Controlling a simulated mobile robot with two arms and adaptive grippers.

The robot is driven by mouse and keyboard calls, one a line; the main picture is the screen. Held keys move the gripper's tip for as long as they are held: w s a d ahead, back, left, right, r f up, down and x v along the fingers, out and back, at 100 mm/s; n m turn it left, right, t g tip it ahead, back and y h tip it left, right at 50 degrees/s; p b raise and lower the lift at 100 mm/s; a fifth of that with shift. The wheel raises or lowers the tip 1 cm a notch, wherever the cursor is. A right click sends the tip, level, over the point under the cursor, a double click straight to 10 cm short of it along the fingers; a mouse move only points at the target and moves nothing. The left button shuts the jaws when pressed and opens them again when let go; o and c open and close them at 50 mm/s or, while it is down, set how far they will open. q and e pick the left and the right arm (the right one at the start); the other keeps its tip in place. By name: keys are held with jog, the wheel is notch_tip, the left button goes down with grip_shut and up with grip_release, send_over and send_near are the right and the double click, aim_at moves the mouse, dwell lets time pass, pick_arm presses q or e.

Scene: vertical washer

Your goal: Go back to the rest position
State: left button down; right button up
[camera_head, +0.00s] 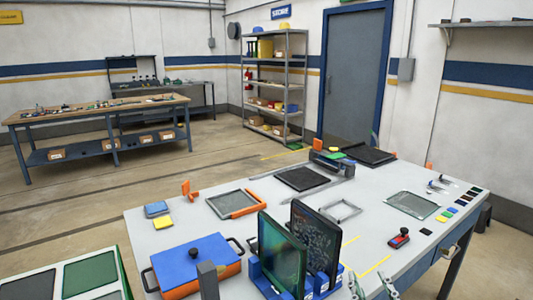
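The tips of my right gripper (372,288) show at the bottom edge, right of centre. Its two grey fingers stand apart with nothing visible between them, over the front of the light table (310,215). The rest of that gripper is cut off by the frame. A blue rack (262,283) left of the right gripper holds two upright dark panels, a green one (281,253) and a black one (315,238).
Framed screens (234,204), a red-and-black tool (399,238) and small colour pads lie on the table. A green-edged unit (70,277) is at lower left.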

jog(key=s+d+f+m+g, duration=0.1)
jog(key=s+f+g, duration=0.35)
jog(key=f, duration=0.35)
jog(key=s+f+m+g, duration=0.2)
jog(key=s+f+g, duration=0.1)
jog(key=s+f, duration=0.4)
jog(key=s+a+f+g+y, duration=0.1)
jog(key=s+a+f+g, duration=0.1)
jog(key=s+f+g, duration=0.75)
jog(key=s+f+t, duration=0.1)
jog(key=s+f, duration=0.2)
jog(key=f, duration=1.1)
jog(key=s+f+t, duration=0.1)
jog(key=s+f, duration=0.2)
jog(key=f, duration=1.1)
jog(key=s+d+f+g, duration=0.1)
jog(key=s+d+f, duration=0.1)
jog(key=s+f, duration=1.2)
jog(key=s, duration=0.2)
jog(key=shift+s+d+f, duration=0.3)
jog(key=shift+d, duration=0.1)
